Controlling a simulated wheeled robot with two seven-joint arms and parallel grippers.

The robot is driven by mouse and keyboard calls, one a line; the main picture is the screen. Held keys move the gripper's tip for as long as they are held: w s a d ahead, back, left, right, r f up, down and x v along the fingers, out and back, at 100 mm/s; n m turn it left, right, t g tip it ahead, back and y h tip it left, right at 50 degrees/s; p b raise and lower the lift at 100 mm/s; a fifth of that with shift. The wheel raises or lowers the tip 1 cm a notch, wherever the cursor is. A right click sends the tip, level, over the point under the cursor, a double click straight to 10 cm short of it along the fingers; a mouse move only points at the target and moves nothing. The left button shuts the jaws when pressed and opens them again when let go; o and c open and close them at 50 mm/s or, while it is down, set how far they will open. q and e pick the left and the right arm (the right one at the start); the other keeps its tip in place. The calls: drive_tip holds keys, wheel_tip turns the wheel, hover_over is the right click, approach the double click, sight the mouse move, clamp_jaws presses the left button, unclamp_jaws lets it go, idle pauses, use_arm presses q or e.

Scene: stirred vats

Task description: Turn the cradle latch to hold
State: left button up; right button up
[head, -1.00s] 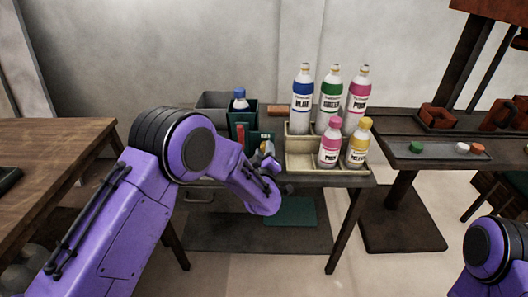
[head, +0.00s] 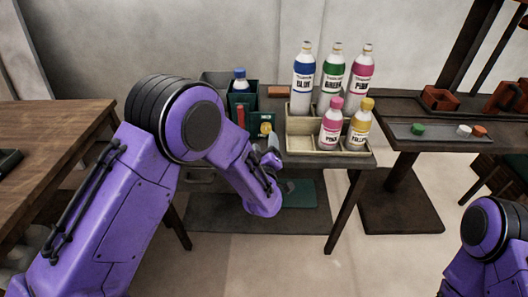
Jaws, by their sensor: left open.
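A dark green cradle (head: 254,97) stands on the small middle table, with a blue-capped bottle (head: 239,80) upright in it. On its front are an upright red bar (head: 241,116) and a green plate with a yellow round knob (head: 265,128). I cannot tell for sure which of these is the latch, or its setting. My left gripper (head: 270,154) is open and empty just below and in front of the knob, apart from it as far as I can see. My own wrist hides part of the cradle's lower front. My right gripper is out of view.
Right of the cradle, a beige tiered rack (head: 299,142) holds several bottles, including a yellow one (head: 359,124) and a small pink one (head: 331,124). A grey bin (head: 214,78) is behind the cradle. A wooden table (head: 50,140) is at left, a dark bench (head: 440,143) at right.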

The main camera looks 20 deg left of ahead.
use_arm(q)
drive_tip(key=v, duration=0.4)
drive_tip(key=shift+s, duration=0.3)
drive_tip(key=shift+d, duration=0.1)
drive_tip(key=s+a+f+m+g+h+p, duration=0.1)
drive_tip(key=s+a+f+m+g, duration=0.25)
drive_tip(key=s+f, duration=0.3)
drive_tip(key=s+a+f+m+g+h+p, duration=0.1)
drive_tip(key=s+a+f+m+g+p, duration=0.2)
drive_tip(key=s+f, duration=0.4)
drive_tip(key=s+a+f+g, duration=0.2)
drive_tip(key=s, duration=0.5)
drive_tip(key=s+a+f+n+g+p, duration=0.1)
drive_tip(key=s+a+f+g, duration=0.1)
drive_tip(key=s, duration=0.5)
drive_tip(key=s+a+f+g, duration=0.3)
drive_tip(key=s+f, duration=0.1)
drive_tip(key=s, duration=0.4)
drive_tip(key=shift+g+p, duration=0.35)
drive_tip(key=shift+p, duration=0.05)
